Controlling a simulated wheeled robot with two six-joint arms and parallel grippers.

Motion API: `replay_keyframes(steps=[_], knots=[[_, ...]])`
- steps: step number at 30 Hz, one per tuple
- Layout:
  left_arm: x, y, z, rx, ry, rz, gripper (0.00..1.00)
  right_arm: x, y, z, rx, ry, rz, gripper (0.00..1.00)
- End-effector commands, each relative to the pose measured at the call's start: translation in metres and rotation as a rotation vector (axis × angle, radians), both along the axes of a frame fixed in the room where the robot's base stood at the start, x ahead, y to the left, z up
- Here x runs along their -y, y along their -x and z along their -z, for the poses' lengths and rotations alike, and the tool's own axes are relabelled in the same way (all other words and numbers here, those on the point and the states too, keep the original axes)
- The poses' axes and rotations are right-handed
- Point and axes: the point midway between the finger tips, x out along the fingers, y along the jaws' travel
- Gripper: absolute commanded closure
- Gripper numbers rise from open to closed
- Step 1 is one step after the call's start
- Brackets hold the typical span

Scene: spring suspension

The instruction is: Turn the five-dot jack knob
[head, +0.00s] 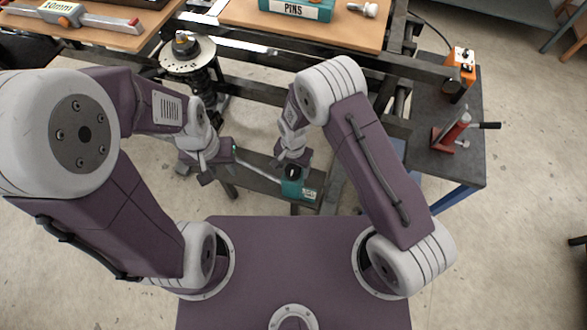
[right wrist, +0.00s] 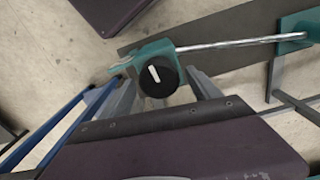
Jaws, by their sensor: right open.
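A teal jack block (head: 300,187) carries a round black knob (head: 292,172) with a white pointer line. In the right wrist view the knob (right wrist: 159,76) faces the camera, its pointer tilted up and slightly left. I cannot make out any dots beside it. A bright rod (head: 257,171) runs from the block to a second teal block (right wrist: 297,34). My right gripper (head: 293,160) is open just above the knob and does not hold it. My left gripper (head: 217,165) looks open and empty near the rod's other end.
A spring strut with a round top plate (head: 187,55) stands at the upper left. A wooden bench (head: 300,30) holds a teal PINS box (head: 297,8). A grey bench (head: 440,165) at the right carries a red jack (head: 453,130) and an orange control box (head: 463,62).

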Motion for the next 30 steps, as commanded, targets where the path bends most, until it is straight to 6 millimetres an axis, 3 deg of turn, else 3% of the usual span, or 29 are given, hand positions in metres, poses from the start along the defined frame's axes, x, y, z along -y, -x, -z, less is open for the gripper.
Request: replay_keyframes(steps=[10,17,30], knots=[[0.0000,0.0000,0.0008,0.000,0.000,0.000,0.64,-0.0002,-0.0003,0.0082,0.001,-0.001,-0.001,0.28],[0.0000,0.0000,0.0008,0.000,0.000,0.000,0.64,-0.0001,-0.0002,0.0080,0.001,-0.001,-0.001,0.91],[0.0000,0.0000,-0.0017,0.000,0.000,0.000,0.64,-0.0006,-0.0003,0.0074,0.000,0.000,-0.118,0.91]])
